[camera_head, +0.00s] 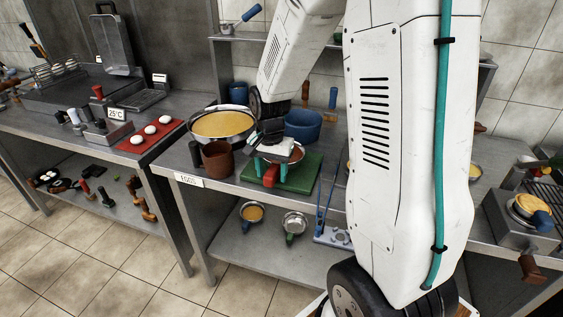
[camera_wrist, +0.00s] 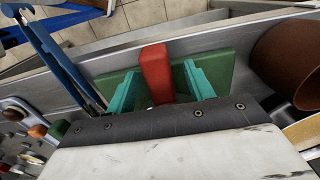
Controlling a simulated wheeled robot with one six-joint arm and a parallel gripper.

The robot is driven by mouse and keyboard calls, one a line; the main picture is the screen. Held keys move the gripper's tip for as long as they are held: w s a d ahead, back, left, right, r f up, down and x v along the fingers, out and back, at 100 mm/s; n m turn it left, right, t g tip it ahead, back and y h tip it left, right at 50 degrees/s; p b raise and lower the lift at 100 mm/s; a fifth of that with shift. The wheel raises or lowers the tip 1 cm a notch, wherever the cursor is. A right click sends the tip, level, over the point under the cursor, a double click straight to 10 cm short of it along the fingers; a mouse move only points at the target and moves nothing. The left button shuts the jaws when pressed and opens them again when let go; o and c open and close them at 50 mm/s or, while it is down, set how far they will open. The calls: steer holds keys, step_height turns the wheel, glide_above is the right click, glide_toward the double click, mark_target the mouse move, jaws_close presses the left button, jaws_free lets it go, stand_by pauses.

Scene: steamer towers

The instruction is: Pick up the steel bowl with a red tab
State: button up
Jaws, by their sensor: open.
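The steel bowl (camera_head: 292,157) with a red tab (camera_head: 271,176) stands on a green board (camera_head: 300,178) on the middle counter. The tab points toward the counter's front. My gripper (camera_head: 273,150) is right at the bowl and hides part of it. In the wrist view the red tab (camera_wrist: 155,70) lies between the two open teal fingers of my gripper (camera_wrist: 158,84), with the green board (camera_wrist: 215,66) behind. I see a gap beside the tab; whether a finger touches it lower down I cannot tell. The bowl's body is hidden there.
A brown pot (camera_head: 217,158) stands close left of the board, with a wide pan of yellow liquid (camera_head: 222,124) behind it. A blue pot (camera_head: 303,125) is behind the bowl.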

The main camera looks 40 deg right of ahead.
steer(key=shift+f, duration=0.6)
jaws_close()
steer(key=shift+r, duration=0.15)
